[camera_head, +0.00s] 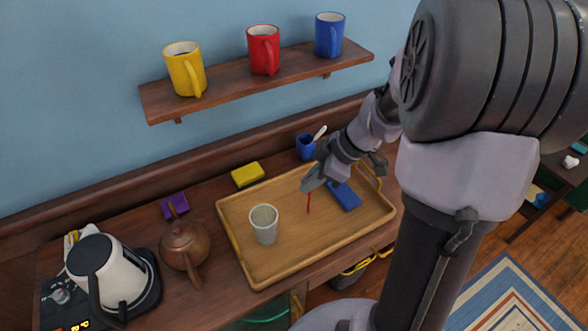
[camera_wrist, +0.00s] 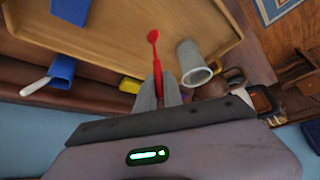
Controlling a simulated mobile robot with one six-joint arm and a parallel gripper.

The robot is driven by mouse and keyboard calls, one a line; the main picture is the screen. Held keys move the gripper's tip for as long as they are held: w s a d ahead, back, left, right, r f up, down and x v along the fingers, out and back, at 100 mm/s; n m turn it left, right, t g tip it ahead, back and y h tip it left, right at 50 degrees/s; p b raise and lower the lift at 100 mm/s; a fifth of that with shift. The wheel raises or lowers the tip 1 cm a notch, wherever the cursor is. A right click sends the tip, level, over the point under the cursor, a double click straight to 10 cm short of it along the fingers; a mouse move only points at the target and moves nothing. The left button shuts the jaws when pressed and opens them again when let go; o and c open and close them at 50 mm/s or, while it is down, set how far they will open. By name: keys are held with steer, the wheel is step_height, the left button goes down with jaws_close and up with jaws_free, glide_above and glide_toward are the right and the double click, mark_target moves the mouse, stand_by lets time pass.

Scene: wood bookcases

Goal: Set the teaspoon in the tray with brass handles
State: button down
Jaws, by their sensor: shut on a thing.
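My gripper (camera_head: 312,184) is shut on a red teaspoon (camera_head: 308,202), which hangs below the fingertips over the wooden tray with brass handles (camera_head: 265,275). In the wrist view my gripper (camera_wrist: 160,92) pinches the teaspoon (camera_wrist: 154,45), its small bowl end pointing away from the fingers. The tray (camera_wrist: 115,40) fills much of that view. I cannot tell whether the teaspoon touches the tray floor. A grey-white cup (camera_head: 264,226) stands in the tray's left part, and a flat blue object (camera_head: 344,196) lies in its right part.
A yellow sponge (camera_head: 247,174) and a blue holder (camera_head: 306,148) with a white-handled utensil stand behind the tray. A brown teapot (camera_head: 184,245) and a white kettle (camera_head: 103,270) stand left. A shelf (camera_head: 225,92) with yellow, red and blue mugs hangs above.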

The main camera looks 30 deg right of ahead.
steer(key=shift+w+d+f+b, duration=0.2)
steer(key=shift+w+f+b, duration=0.4)
steer(key=shift+f, duration=0.4)
steer(key=shift+w+d+f+b, duration=0.15)
steer(key=shift+w+f+b, duration=0.3)
steer(key=shift+w+f, duration=0.4)
steer(key=shift+s+f, duration=0.15)
steer(key=shift+f, duration=0.1)
steer(key=c, duration=1.5)
jaws_free()
steer(key=shift+r, duration=0.1)
